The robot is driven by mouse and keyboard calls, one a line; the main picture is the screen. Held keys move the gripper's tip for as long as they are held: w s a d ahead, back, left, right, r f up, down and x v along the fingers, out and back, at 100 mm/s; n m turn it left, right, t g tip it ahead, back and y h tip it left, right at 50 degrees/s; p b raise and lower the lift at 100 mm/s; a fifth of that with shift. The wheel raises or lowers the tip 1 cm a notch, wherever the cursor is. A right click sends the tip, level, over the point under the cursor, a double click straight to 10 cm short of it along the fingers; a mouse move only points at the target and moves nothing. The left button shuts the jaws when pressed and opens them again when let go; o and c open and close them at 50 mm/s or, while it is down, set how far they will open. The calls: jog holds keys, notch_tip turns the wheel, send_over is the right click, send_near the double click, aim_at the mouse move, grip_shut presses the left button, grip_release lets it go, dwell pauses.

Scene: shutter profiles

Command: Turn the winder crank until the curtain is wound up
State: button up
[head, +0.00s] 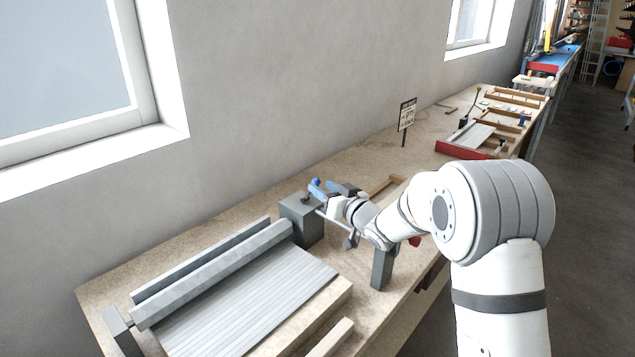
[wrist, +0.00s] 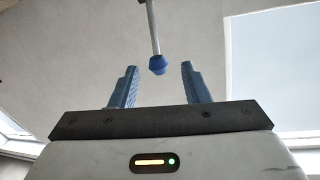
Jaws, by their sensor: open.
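The curtain (head: 255,297) is a grey slatted sheet lying over the bench below a long grey roller housing (head: 215,273). A grey winder box (head: 301,222) stands at the housing's far end. In the wrist view the crank shows as a thin metal rod (wrist: 152,28) with a blue knob (wrist: 157,65) at its end. My gripper (wrist: 159,72) is open, with one blue finger on each side of the knob and visible gaps to it. In the head view my gripper (head: 328,188) is beside the winder box, where its blue fingers and the knob are hard to tell apart.
A grey post (head: 381,268) stands on the bench (head: 395,302) below my arm. A small sign (head: 406,115) stands farther back near the wall. A red-edged tray (head: 461,150) and wooden frames lie at the far end. The wall (head: 300,80) runs close behind the bench.

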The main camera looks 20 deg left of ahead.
aim_at(318, 185)
jog(key=x, duration=0.4)
jog(key=shift+a+p, duration=0.1)
jog(key=shift+p, duration=0.25)
jog(key=shift+c, duration=0.4)
grip_shut()
